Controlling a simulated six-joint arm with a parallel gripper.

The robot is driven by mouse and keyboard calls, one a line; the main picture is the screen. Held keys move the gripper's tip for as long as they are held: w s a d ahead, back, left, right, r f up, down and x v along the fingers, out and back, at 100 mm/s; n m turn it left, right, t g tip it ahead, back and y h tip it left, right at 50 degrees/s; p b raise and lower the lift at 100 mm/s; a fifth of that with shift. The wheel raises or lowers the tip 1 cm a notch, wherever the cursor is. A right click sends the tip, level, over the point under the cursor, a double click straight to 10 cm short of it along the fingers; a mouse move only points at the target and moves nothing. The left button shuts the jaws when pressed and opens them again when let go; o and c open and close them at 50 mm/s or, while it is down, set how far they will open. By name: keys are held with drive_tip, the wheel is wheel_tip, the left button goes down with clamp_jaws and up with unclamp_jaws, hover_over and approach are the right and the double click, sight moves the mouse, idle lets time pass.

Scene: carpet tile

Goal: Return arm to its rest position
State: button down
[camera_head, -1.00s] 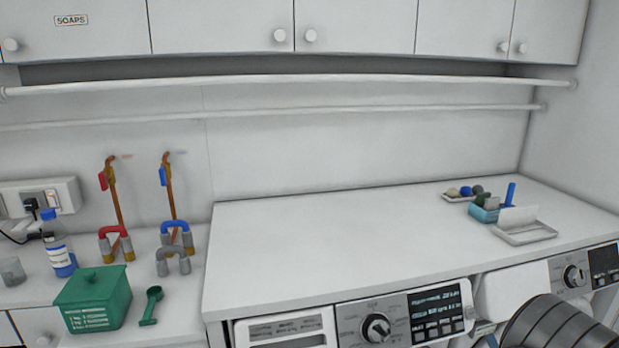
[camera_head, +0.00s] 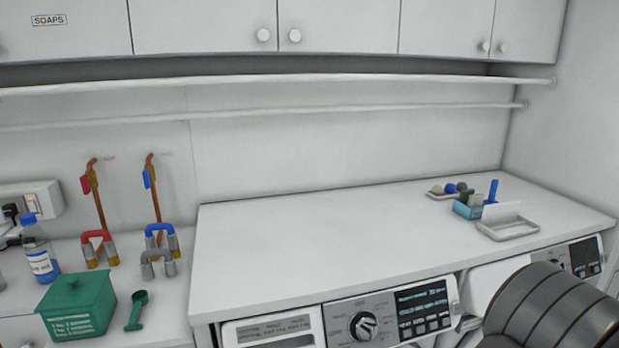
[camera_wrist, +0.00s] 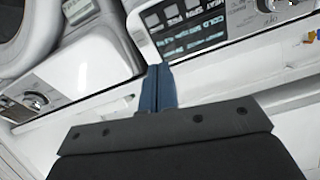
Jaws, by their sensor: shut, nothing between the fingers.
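My gripper (camera_wrist: 158,72) shows in the wrist view as two blue-grey fingers pressed together, with nothing between them. It points toward the front of the washing machines, near a dark display panel (camera_wrist: 190,35). In the head view the gripper is not visible. Only a dark ribbed part of my arm shows at the lower right, in front of the right-hand machine.
A white worktop (camera_head: 330,235) over the machines is mostly clear. A blue caddy (camera_head: 468,210) and a white tray (camera_head: 507,228) stand at its right. A green box (camera_head: 77,305), a green scoop (camera_head: 137,311) and a bottle (camera_head: 40,260) stand on the left counter. A rail (camera_head: 300,80) runs above.

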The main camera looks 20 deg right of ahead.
drive_tip(key=w+f+n+g, duration=0.1)
drive_tip(key=w+f+n, duration=0.1)
drive_tip(key=w+f, duration=0.35)
drive_tip(key=s+r, duration=0.6)
drive_tip(key=s, duration=0.1)
drive_tip(key=w+a+t, duration=0.1)
drive_tip(key=w+a, duration=0.3)
drive_tip(key=w, duration=0.2)
drive_tip(key=shift+a+m+t+y, duration=0.25)
drive_tip(key=shift+m+t+y, duration=0.05)
drive_tip(key=shift+t+y, duration=0.1)
drive_tip(key=shift+w+f, duration=0.1)
